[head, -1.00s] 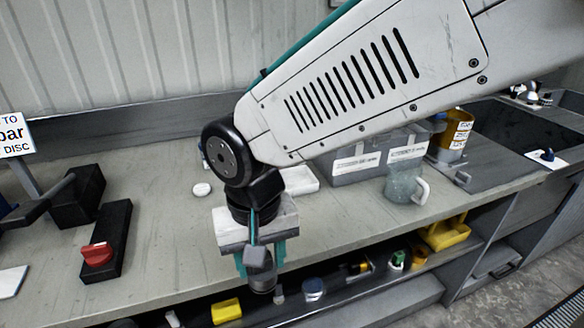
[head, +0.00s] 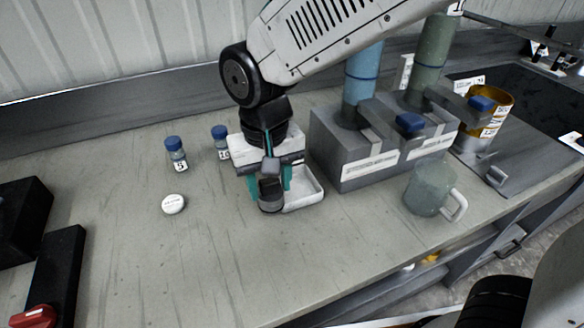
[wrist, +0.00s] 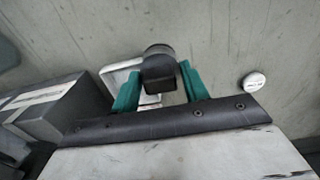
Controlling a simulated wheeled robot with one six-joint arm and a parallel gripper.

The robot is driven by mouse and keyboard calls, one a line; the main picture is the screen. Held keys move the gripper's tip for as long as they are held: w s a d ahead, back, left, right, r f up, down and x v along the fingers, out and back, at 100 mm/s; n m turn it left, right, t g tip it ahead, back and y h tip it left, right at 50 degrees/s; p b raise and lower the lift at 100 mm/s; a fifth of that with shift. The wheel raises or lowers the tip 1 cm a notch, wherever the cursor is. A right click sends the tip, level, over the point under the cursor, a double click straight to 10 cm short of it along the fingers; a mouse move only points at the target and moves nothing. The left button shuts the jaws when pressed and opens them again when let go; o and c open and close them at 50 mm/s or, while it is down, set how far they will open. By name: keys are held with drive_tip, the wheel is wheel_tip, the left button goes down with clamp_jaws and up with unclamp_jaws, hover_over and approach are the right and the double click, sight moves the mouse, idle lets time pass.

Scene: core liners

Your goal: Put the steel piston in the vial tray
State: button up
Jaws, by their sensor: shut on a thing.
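My gripper (head: 270,182) has teal fingers shut on the steel piston (head: 271,197), a short dark grey cylinder that hangs below the fingers. In the wrist view the piston (wrist: 158,66) sits between the fingertips of my gripper (wrist: 160,82). The vial tray (head: 314,197) is a shallow white tray on the counter. In the head view the piston overlaps its left side; the exact height above it cannot be told. In the wrist view the tray (wrist: 114,78) shows just left of the piston, partly hidden by the piston and a finger.
Blue-capped vials (head: 176,155) (head: 221,138) and a white round disc (head: 173,204) stand left of my gripper. A grey block with columns (head: 350,160) is close to the tray's right. A glass mug (head: 428,188) stands further right. The counter in front is clear.

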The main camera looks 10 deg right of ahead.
drive_tip(key=shift+w+d+f, duration=0.7)
drive_tip(key=shift+w+d, duration=0.15)
drive_tip(key=shift+w, duration=0.45)
drive_tip(key=shift+w+d+f, duration=0.75)
drive_tip(key=shift+w+d, duration=0.15)
drive_tip(key=shift+w, duration=0.45)
drive_tip(key=shift+w+d+f, duration=0.7)
drive_tip(key=shift+w+d, duration=0.15)
drive_tip(key=shift+w, duration=0.45)
drive_tip(key=shift+f, duration=0.1)
drive_tip(key=o, duration=1.3)
wheel_tip(320, 180, up, 12)
drive_tip(key=shift+s+d, duration=0.1)
